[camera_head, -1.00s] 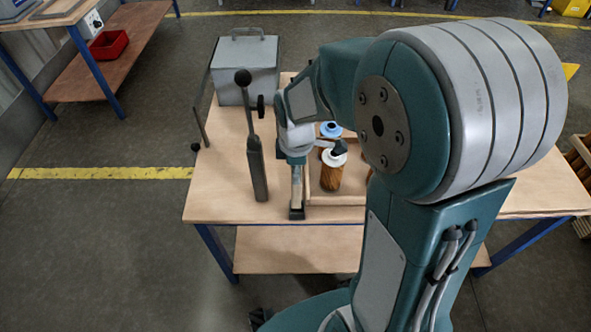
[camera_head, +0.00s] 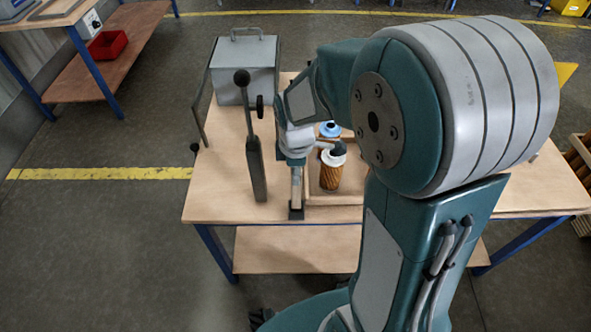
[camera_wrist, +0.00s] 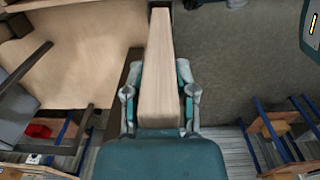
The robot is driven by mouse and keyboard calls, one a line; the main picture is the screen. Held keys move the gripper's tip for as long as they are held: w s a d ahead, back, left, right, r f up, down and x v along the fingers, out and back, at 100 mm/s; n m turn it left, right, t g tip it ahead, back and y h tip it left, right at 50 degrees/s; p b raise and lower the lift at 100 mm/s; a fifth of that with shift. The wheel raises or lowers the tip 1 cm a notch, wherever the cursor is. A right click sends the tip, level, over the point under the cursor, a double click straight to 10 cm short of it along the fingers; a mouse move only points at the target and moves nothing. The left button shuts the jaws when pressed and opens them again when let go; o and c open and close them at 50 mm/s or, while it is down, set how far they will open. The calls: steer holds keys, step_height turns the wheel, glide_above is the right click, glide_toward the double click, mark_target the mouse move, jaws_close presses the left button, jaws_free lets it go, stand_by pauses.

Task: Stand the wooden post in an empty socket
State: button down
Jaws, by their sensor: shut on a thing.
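The wooden post (camera_wrist: 160,70) is a pale, square-sided bar. My gripper (camera_wrist: 157,85) is shut on it in the wrist view, with one finger on each side. In the head view the post (camera_head: 296,188) hangs below my gripper (camera_head: 294,160), roughly upright. Its lower end meets a small dark block (camera_head: 296,213) near the table's front edge. That block looks like a socket, but I cannot tell whether the post is inside it or just above it.
A dark upright bar with a ball-topped lever (camera_head: 257,170) stands close left of the post. A grey metal box (camera_head: 243,70) is behind.

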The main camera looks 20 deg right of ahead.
steer(key=shift+f, duration=2.45)
steer(key=shift+c, duration=1.7)
jaws_free()
step_height(320, 180, up, 12)
steer(key=shift+f, duration=0.1)
steer(key=s+r+m+t, duration=0.5)
steer(key=s+r+m, duration=0.4)
steer(key=s+m, duration=0.5)
steer(key=shift+r, duration=0.4)
